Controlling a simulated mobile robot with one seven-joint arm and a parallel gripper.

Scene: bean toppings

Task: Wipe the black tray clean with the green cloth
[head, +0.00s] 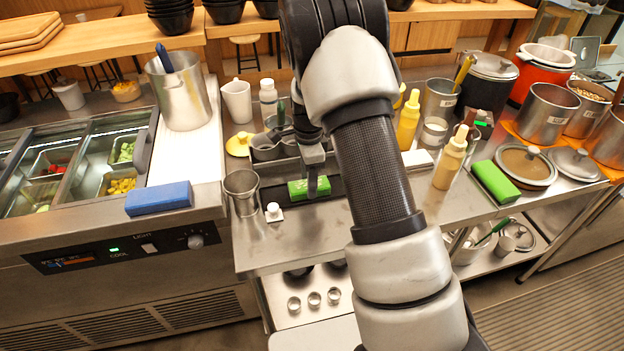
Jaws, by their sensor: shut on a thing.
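The black tray (273,194) lies on the steel counter near the middle of the head view. Its right part is hidden behind my arm. A green cloth (297,190), a small folded block, is over the tray's middle. My gripper (316,184) points down at the cloth and is shut on it. One finger shows in front of the cloth; the far finger is hidden. I cannot tell whether the cloth touches the tray's surface, or see any dirt on it.
Steel containers (266,149) stand just behind the tray. A blue block (159,198) lies on the left counter.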

